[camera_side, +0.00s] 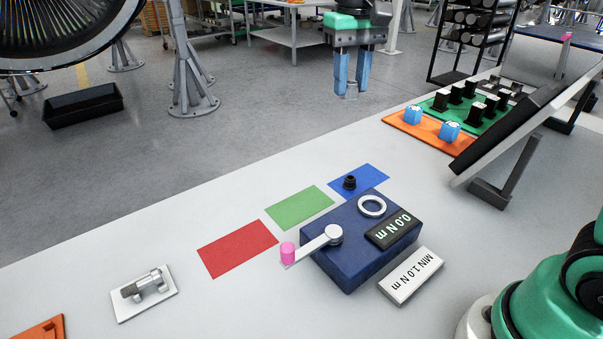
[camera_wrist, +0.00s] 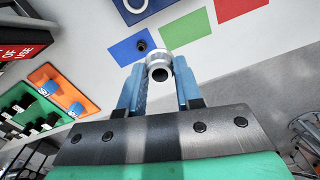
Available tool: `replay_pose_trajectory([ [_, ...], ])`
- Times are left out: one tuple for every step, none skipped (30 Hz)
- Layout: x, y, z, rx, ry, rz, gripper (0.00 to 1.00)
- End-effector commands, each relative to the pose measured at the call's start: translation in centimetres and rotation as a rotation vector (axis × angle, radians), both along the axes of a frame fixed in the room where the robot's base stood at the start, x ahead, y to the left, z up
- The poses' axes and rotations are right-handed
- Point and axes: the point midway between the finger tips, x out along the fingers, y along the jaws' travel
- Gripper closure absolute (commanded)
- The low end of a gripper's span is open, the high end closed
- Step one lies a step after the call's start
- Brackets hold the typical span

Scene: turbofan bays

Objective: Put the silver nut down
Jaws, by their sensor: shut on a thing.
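My gripper (camera_side: 350,82) is shut on the silver nut (camera_side: 351,90), held at its blue fingertips high above the bench. In the wrist view the nut (camera_wrist: 159,68) sits between the two blue fingers (camera_wrist: 159,85), its dark hole facing the camera. Three coloured patches lie on the white bench: red (camera_side: 237,248), green (camera_side: 299,207) and blue (camera_side: 367,178). A small black fitting (camera_side: 349,182) stands on the blue patch. In the side view, the gripper is beyond the bench's far edge or above it; I cannot tell exactly.
A dark blue torque box (camera_side: 345,262) with a lever, a silver ring (camera_side: 372,206) and a 0.0 N m display stands near the patches. A MIN 1.0 N m block (camera_side: 411,276) lies beside it. An orange tray (camera_side: 408,126) and tilted panel are at right. A metal fitting (camera_side: 147,287) lies at left.

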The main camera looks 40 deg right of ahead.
Motion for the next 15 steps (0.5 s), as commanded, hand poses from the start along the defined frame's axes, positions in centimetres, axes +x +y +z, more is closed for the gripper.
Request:
replay_pose_trajectory([
  [1.3, 0.8, -0.5, 0.000, 0.000, 0.006, 1.00],
  [1.9, 1.2, -0.7, 0.000, 0.000, 0.004, 1.00],
  [2.7, 1.8, -1.1, 0.000, 0.000, 0.005, 1.00],
  [3.3, 2.2, -1.4, 0.000, 0.000, 0.004, 1.00],
  [3.8, 2.6, -1.7, 0.000, 0.000, 0.004, 1.00],
  [4.3, 3.0, -2.1, 0.000, -0.001, 0.004, 1.00],
  [4.7, 3.3, -2.3, 0.000, -0.001, 0.003, 1.00],
  [5.0, 3.6, -2.5, 0.000, -0.001, 0.002, 1.00],
  [5.4, 3.9, -2.7, 0.000, -0.001, 0.002, 1.00],
  [5.5, 4.1, -2.9, 0.000, -0.001, 0.003, 1.00],
  [5.7, 4.2, -3.1, 0.000, -0.001, 0.002, 1.00],
  [5.9, 4.4, -3.4, 0.000, -0.001, 0.001, 1.00],
  [5.9, 4.4, -3.8, 0.000, -0.001, 0.001, 1.00],
  [6.0, 4.5, -4.2, 0.000, -0.001, 0.000, 1.00],
  [6.0, 4.5, -4.8, 0.000, -0.001, 0.000, 1.00],
])
